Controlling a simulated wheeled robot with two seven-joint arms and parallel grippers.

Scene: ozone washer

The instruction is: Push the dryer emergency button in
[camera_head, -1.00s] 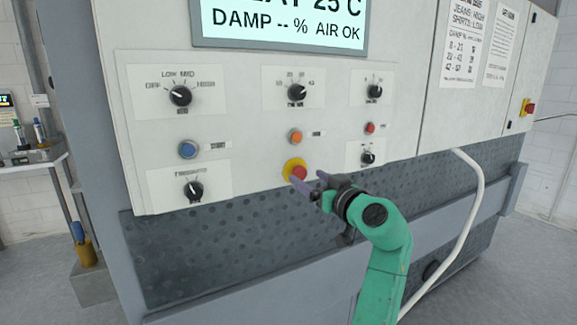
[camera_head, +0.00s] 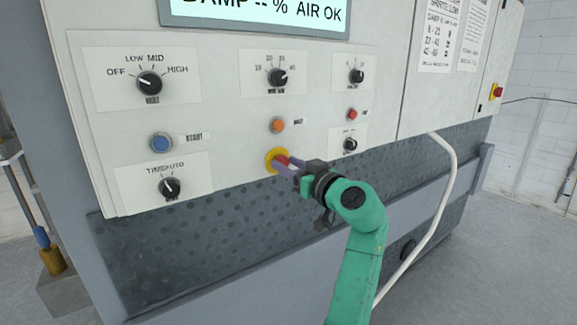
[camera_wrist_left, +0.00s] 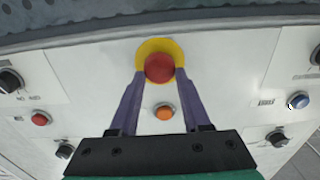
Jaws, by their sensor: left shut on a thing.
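The dryer emergency button is a red mushroom cap (camera_wrist_left: 160,68) on a yellow round plate (camera_wrist_left: 158,45), low on the white control panel. In the head view the red button (camera_head: 282,159) is partly hidden behind the purple fingers, with the yellow plate (camera_head: 269,163) showing beside it. My left gripper (camera_head: 283,165), at the end of the green arm, reaches it from the right. In the left wrist view its fingertips are on either side of the red cap, closed on it. How deep the button sits cannot be told. My right gripper is not in view.
An orange button (camera_head: 277,125) sits just above. A blue button (camera_head: 161,142), a small red button (camera_head: 352,114) and several black knobs are around it. A grey dimpled panel (camera_head: 220,240) lies below, and a white hose (camera_head: 448,190) hangs at right.

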